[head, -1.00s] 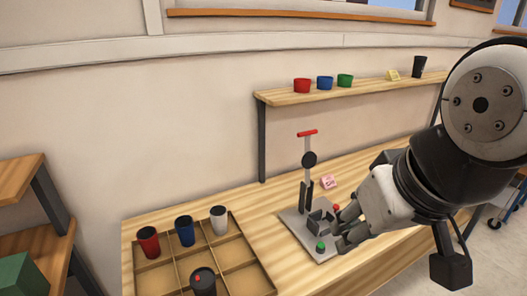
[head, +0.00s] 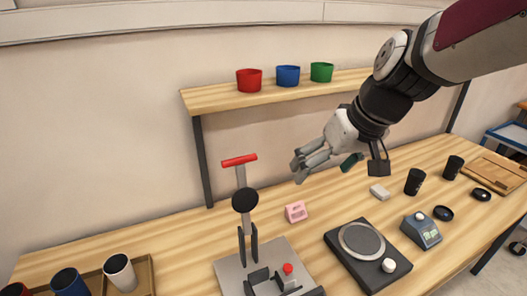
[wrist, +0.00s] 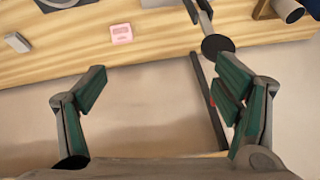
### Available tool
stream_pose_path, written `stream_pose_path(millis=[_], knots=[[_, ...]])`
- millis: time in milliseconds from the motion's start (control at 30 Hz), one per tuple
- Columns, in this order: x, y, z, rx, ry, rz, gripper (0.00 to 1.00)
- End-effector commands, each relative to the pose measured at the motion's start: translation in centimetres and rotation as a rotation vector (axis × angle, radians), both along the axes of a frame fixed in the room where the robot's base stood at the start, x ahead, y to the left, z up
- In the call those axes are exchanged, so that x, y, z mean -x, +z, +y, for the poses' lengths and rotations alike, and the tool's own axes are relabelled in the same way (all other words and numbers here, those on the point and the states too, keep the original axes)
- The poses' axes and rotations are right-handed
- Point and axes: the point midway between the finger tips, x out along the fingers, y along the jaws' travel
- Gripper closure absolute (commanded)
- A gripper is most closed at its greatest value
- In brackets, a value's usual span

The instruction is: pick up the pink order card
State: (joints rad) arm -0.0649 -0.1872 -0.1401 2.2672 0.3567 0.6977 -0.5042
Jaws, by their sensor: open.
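The pink order card (head: 296,212) stands on the wooden table, to the right of the press with the red handle, with dark print on its face. It also shows in the wrist view (wrist: 121,34), at the top and left of centre. My gripper (head: 298,170) is open and empty, above and behind the card in the head view. In the wrist view the two green-padded fingers (wrist: 168,92) are spread wide. The card lies beyond them, apart from both fingertips.
The press (head: 241,205) stands close left of the card. A black plate device (head: 335,243) is to the right. A shelf (head: 222,97) with red, blue and green cups runs along the wall behind. Bare table lies around the card.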

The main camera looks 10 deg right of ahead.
Motion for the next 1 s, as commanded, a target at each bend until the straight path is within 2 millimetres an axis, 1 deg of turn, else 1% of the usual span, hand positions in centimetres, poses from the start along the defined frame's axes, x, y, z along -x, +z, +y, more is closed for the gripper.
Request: stream_pose_path(millis=[33,67,100,167,200,267,300,367,400,433,500,600,733,867,1000], knots=[[-2.5,-2.2,0.0,-0.002,0.010,0.011,0.17],[-3.8,-3.1,-0.1,-0.003,0.019,0.010,0.17],[-5.5,-4.4,-0.2,-0.001,0.028,0.011,0.17],[-8.0,-6.6,-0.5,0.005,0.038,0.009,0.17],[-9.5,-8.2,-0.7,0.012,0.046,0.010,0.17],[-11.8,-10.6,-1.2,0.027,0.058,0.009,0.17],[-13.2,-12.2,-1.5,0.039,0.063,0.009,0.17],[-15.1,-14.6,-2.0,0.058,0.072,0.008,0.17],[-16.1,-16.1,-2.4,0.071,0.079,0.009,0.17],[-16.9,-17.2,-2.6,0.082,0.082,0.009,0.17],[-18.2,-19.3,-3.1,0.105,0.093,0.010,0.17],[-19.5,-21.5,-3.8,0.131,0.101,0.011,0.17],[-20.3,-23.1,-4.2,0.148,0.108,0.011,0.17],[-20.9,-24.7,-4.1,0.150,0.109,0.014,0.17],[-21.8,-27.1,-3.7,0.150,0.109,0.014,0.17]])
